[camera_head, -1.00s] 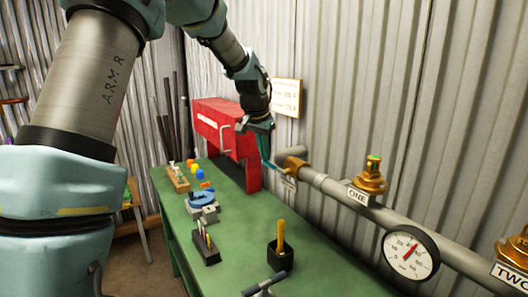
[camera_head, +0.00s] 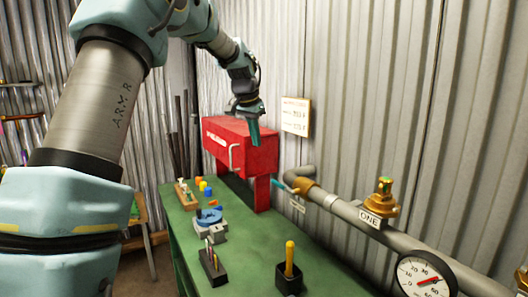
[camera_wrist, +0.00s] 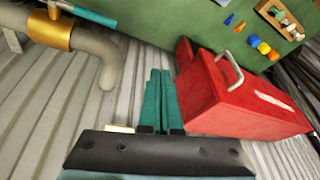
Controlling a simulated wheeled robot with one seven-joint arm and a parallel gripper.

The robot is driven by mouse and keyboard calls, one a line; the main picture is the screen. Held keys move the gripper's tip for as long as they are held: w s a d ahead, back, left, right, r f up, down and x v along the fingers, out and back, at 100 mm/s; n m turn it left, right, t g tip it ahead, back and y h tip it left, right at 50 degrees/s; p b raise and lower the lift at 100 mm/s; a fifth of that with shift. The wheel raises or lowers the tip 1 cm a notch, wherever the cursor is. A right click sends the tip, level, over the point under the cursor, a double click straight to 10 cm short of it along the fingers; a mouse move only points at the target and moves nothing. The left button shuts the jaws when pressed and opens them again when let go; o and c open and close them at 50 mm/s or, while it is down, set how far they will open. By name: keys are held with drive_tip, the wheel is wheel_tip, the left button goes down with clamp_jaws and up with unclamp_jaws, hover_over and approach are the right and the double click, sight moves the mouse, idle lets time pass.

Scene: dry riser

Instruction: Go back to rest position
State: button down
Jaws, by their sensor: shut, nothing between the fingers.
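My gripper (camera_head: 255,133) hangs at the end of my raised arm, in front of the corrugated wall and close to the red box (camera_head: 236,150) in the head view. Its teal fingers are together with nothing between them; in the wrist view my gripper (camera_wrist: 159,85) points up the picture beside the red box (camera_wrist: 245,95). Whether the fingers touch the box cannot be told, but a strip of wall shows beside them in the wrist view.
A grey pipe (camera_head: 335,203) with a brass valve labelled ONE (camera_head: 383,203) and a pressure gauge (camera_head: 425,277) runs along the wall. A teal handle (camera_head: 284,186) sits at the pipe's end. The green bench (camera_head: 245,240) holds a blue vise (camera_head: 208,222), pen holders and small coloured parts.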

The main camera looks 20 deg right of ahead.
drive_tip(key=shift+w+a+r, duration=0.15)
drive_tip(key=shift+w, duration=0.05)
idle(0.3)
drive_tip(key=s+a+f+n+y, duration=0.15)
drive_tip(key=s+a+f, duration=0.25)
drive_tip(key=a, duration=0.5)
drive_tip(key=s+a+f+n, duration=0.3)
drive_tip(key=s+a+f, duration=0.1)
drive_tip(key=a, duration=0.4)
drive_tip(key=s+a+f+n, duration=0.3)
drive_tip(key=s+a+f, duration=0.1)
drive_tip(key=s+a, duration=0.3)
drive_tip(key=s+a+f+n+g+y, duration=0.1)
drive_tip(key=s+a+f+n, duration=0.2)
drive_tip(key=s+a, duration=0.4)
drive_tip(key=s+f, duration=0.1)
drive_tip(key=s, duration=0.2)
drive_tip(key=shift+a, duration=0.2)
